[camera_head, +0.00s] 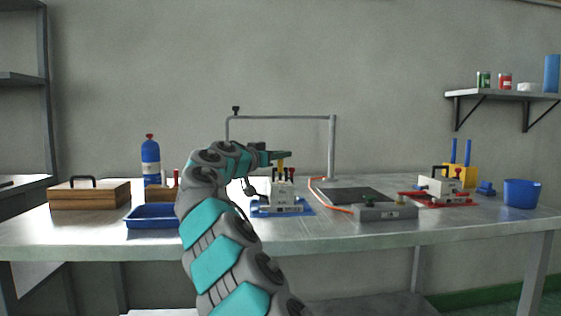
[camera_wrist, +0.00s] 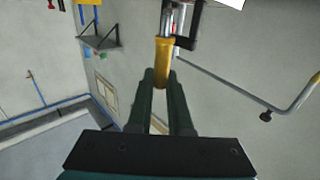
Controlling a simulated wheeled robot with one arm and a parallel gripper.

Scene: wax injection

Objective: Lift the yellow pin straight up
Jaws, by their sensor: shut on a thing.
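The yellow pin (camera_wrist: 163,58) sits between the fingertips of my gripper (camera_wrist: 161,84) in the wrist view. A metal rod shows beyond its far end. In the head view my gripper (camera_head: 284,155) is above the white mold block (camera_head: 281,197), which stands on a blue base plate (camera_head: 260,212). A small part of the yellow pin (camera_head: 281,163) shows below the fingers, over the block. Whether its lower end is still in the block cannot be told.
A metal pipe frame (camera_head: 285,117) rises behind the block. A blue tray (camera_head: 153,217) and wooden box (camera_head: 89,194) are at left. A grey control box (camera_head: 386,212), a second mold on a red plate (camera_head: 439,192) and a blue cup (camera_head: 522,192) are at right.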

